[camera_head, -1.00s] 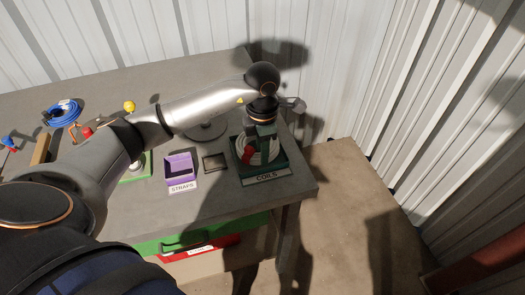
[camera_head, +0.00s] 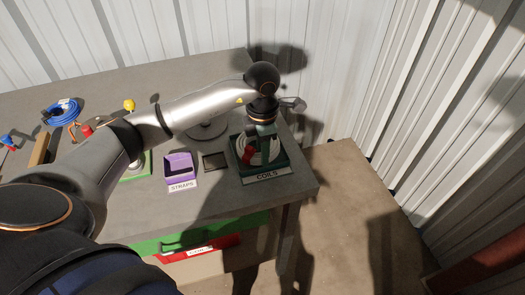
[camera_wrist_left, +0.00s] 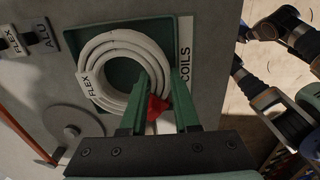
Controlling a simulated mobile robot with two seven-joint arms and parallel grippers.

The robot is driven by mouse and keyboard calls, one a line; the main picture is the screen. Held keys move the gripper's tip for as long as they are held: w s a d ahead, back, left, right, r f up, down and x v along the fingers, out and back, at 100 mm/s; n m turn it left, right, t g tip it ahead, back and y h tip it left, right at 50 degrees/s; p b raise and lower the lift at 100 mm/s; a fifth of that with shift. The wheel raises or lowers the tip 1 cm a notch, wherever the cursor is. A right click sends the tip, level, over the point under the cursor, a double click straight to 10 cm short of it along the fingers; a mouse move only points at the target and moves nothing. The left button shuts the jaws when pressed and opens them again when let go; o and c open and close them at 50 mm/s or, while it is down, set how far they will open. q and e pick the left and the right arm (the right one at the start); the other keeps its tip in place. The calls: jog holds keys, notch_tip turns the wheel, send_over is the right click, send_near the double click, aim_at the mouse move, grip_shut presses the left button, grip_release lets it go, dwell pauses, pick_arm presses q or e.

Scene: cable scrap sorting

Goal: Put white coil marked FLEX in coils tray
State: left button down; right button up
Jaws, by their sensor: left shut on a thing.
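The white coil (camera_head: 272,150) lies within the outline of the dark green tray (camera_head: 250,181) labelled COILS, at the table's right end. In the left wrist view, the coil (camera_wrist_left: 100,82) carries a FLEX label and has a red piece at its near right side. The tray (camera_wrist_left: 185,32) shows around and behind it. My left gripper (camera_head: 262,146) points down over the tray. In the left wrist view, its green fingers (camera_wrist_left: 163,88) are shut on the coil at the red piece. Whether the coil rests on the tray floor is hard to tell. My right gripper is out of view.
A purple STRAPS tray (camera_head: 179,184) and a small dark tray (camera_head: 215,162) stand left of the coils tray. A blue coil (camera_head: 62,112) lies at the far left. The table's right edge is close to the coils tray, with corrugated walls behind and right.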

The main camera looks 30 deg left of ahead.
pick_arm(q)
jog(key=c, duration=0.6)
grip_release()
jog(key=shift+s+d+f, duration=0.1)
jog(key=shift+s+f, duration=0.05)
jog(key=shift+f, duration=0.45)
jog(key=shift+o, duration=0.2)
jog(key=shift+d, duration=0.1)
jog(key=shift+r+p, duration=0.5)
jog(key=shift+r, duration=0.1)
notch_tip(320, 180, up, 6)
jog(key=p, duration=0.4)
jog(key=shift+r, duration=0.15)
jog(key=shift+a, duration=0.2)
jog(key=shift+w, duration=0.2)
